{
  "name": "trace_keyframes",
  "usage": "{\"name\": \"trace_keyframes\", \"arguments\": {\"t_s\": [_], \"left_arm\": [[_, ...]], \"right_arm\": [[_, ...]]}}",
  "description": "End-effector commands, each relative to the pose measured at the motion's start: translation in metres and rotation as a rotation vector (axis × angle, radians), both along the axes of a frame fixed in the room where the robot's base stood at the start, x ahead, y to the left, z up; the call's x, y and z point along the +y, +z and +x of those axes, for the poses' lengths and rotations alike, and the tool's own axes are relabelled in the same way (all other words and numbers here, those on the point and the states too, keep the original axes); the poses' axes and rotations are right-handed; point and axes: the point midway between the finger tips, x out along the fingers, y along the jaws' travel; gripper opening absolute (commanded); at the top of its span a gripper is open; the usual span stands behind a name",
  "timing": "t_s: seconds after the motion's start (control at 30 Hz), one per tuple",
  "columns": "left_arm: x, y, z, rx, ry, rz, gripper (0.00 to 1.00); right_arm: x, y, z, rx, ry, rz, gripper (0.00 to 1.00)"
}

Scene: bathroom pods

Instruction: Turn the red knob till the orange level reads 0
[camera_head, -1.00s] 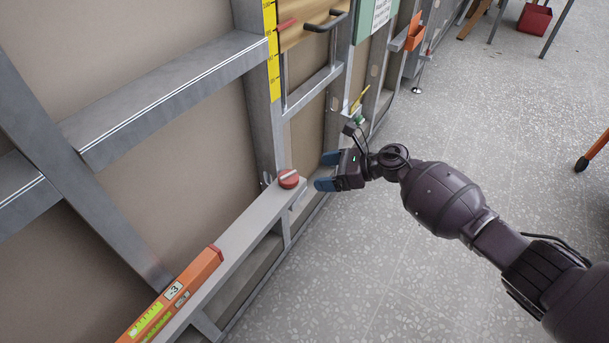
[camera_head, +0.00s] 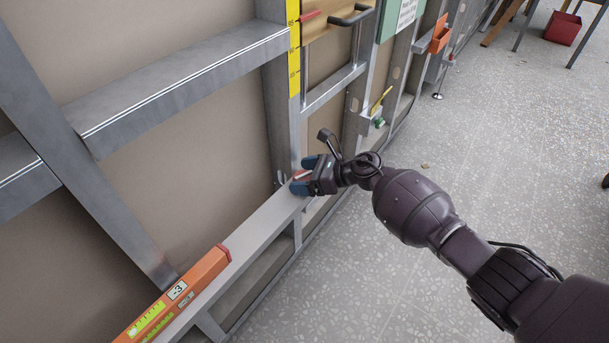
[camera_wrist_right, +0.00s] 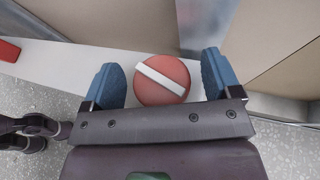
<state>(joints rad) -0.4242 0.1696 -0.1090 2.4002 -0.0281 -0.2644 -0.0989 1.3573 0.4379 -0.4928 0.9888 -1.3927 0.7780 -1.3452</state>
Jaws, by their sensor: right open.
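The red knob (camera_wrist_right: 160,90) is round with a white bar across its top, set on the end of the pale ledge. The right wrist view shows it between the two blue fingertips of my right gripper (camera_wrist_right: 165,82), with a gap on each side. In the head view my right gripper (camera_head: 301,175) hides most of the knob (camera_head: 300,174). The orange level (camera_head: 185,293) lies along the ledge at lower left, and its display (camera_head: 178,291) reads -3. My left gripper is out of view.
The ledge (camera_head: 255,232) runs along a grey metal wall frame (camera_head: 180,83). A yellow scale strip (camera_head: 294,62), a black handle (camera_head: 350,17) and an orange holder (camera_head: 440,36) are farther along the wall.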

Motion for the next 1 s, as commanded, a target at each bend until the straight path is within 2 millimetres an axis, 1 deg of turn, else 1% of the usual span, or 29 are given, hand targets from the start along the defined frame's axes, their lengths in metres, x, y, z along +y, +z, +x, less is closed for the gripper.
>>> {"name": "trace_keyframes", "arguments": {"t_s": [0.1,0.17,0.4,0.43,0.77,1.0], "left_arm": [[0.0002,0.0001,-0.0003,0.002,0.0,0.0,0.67],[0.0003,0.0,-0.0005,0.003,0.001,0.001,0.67],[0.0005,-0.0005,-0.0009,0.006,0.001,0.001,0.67],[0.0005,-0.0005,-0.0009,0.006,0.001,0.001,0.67],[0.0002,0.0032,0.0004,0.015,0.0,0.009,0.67],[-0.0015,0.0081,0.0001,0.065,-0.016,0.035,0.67]], "right_arm": [[-0.0001,0.0004,0.0,0.0,0.0,0.0,0.84],[-0.0001,0.0003,0.0,0.0,0.0,0.0,0.74],[-0.0003,0.0,-0.0002,0.0,0.0,0.0,0.38],[-0.0003,0.0,-0.0002,0.0,0.0,0.0,0.34],[-0.0003,0.0033,-0.0003,-0.002,-0.05,-0.001,0.34],[-0.0003,0.0092,0.0004,-0.005,-0.202,-0.007,0.34]]}}
